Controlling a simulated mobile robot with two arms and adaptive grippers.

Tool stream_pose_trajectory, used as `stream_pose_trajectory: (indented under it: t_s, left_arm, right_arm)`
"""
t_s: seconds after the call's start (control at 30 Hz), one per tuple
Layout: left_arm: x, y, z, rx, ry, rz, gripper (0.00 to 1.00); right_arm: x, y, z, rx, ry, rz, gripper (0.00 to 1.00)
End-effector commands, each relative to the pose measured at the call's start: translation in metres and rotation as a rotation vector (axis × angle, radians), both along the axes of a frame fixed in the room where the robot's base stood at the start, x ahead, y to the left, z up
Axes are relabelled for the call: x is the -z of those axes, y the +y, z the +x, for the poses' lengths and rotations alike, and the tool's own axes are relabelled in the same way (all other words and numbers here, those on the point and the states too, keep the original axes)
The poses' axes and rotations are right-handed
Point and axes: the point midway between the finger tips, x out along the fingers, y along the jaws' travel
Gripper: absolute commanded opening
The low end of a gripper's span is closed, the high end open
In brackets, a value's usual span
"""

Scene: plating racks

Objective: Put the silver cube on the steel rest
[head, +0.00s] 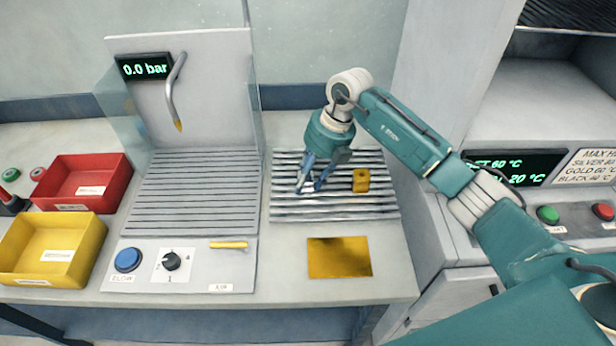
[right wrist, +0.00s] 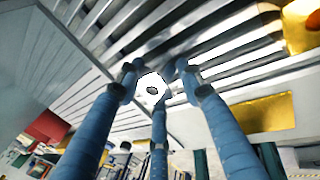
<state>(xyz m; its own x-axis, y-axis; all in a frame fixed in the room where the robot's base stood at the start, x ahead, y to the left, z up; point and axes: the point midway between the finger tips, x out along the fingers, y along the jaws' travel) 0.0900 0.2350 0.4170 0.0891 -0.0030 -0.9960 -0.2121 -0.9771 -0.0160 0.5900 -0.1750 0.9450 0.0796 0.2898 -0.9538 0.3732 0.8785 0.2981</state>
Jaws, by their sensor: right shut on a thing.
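The silver cube (right wrist: 152,87) shows bright, with a dark hole in its face, between the blue fingertips of my right gripper in the right wrist view. My right gripper (head: 309,188) is shut on it, with the fingers pointing down over the left part of the steel rest (head: 285,212), a ridged metal rack. In the head view the cube is hard to make out between the fingers. I cannot tell whether it touches the ridges. My left gripper is not in view.
A gold cube (head: 361,180) sits on the right part of the rest. A gold plate (head: 339,257) lies in front of it. To the left are a slatted station (head: 190,190) with a curved nozzle (head: 170,95), a red bin (head: 118,180) and a yellow bin (head: 85,250). A grey cabinet (head: 445,240) stands right.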

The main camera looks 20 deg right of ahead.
Motion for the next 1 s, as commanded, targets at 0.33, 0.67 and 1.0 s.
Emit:
stream_pose_trajectory:
  t_s: [0.33, 0.67, 1.0]
  left_arm:
    - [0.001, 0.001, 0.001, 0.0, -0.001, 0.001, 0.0]
    - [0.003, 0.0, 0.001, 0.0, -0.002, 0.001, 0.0]
    - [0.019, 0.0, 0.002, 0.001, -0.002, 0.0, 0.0]
  right_arm:
    - [0.002, 0.0, 0.0, 0.0, 0.0, 0.0, 0.56]
    - [-0.007, -0.002, 0.0, 0.001, -0.002, 0.0, 0.56]
    - [-0.071, -0.022, -0.004, 0.001, -0.005, 0.0, 0.56]
